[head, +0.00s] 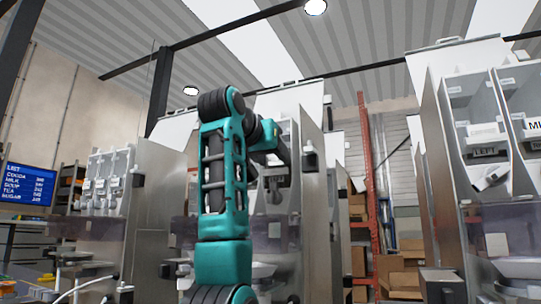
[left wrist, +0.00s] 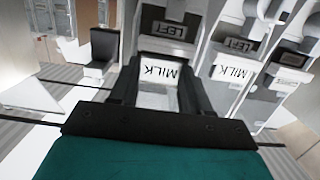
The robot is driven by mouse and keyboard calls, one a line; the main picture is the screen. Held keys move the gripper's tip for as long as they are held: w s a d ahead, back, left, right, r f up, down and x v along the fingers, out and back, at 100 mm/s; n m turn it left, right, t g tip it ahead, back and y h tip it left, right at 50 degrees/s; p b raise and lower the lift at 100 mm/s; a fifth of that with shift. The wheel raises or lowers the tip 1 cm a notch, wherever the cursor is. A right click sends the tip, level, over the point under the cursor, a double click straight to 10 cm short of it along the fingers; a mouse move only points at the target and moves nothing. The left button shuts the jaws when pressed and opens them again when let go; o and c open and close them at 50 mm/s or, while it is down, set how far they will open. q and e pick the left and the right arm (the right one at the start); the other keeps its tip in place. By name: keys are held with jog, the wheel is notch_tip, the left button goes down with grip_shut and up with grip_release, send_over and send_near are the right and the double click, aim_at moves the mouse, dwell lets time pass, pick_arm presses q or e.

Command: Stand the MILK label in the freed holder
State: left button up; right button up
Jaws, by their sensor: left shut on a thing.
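In the left wrist view my left gripper (left wrist: 160,82) is shut on a white MILK label (left wrist: 160,72), whose lettering appears upside down. The label is between the dark fingers, in front of a grey dispenser front with a LEFT plate (left wrist: 168,31). I cannot tell whether the label touches a holder. A second MILK label (left wrist: 232,70) shows on the neighbouring dispenser, near another LEFT plate (left wrist: 240,45). In the head view my teal left arm covers much of the middle dispenser. My right gripper is in neither view.
In the head view a blue screen (head: 30,185) lists words including MILK. Dispensers with labels (head: 484,152) stand at the right, and a smaller row (head: 104,183) at the left. An orange rack post (head: 369,170) and cardboard boxes (head: 396,272) are behind.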

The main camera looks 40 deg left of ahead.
pick_arm(q)
jog(key=shift+w+f, duration=0.1)
jog(key=shift+f, duration=0.5)
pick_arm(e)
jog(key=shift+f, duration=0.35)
pick_arm(q)
jog(key=o, duration=1)
jog(key=shift+o, duration=0.7)
jog(key=shift+d+b, duration=0.1)
jog(key=shift+b, duration=0.2)
jog(key=v, duration=0.8)
jog(key=shift+s+r+b, duration=0.15)
jog(key=shift+s+b, duration=0.15)
jog(key=shift+s, duration=0.05)
jog(key=b+v, duration=0.4)
jog(key=b, duration=0.1)
jog(key=shift+s+d+r, duration=0.1)
jog(key=shift+s+r, duration=0.1)
jog(key=shift+s, duration=0.05)
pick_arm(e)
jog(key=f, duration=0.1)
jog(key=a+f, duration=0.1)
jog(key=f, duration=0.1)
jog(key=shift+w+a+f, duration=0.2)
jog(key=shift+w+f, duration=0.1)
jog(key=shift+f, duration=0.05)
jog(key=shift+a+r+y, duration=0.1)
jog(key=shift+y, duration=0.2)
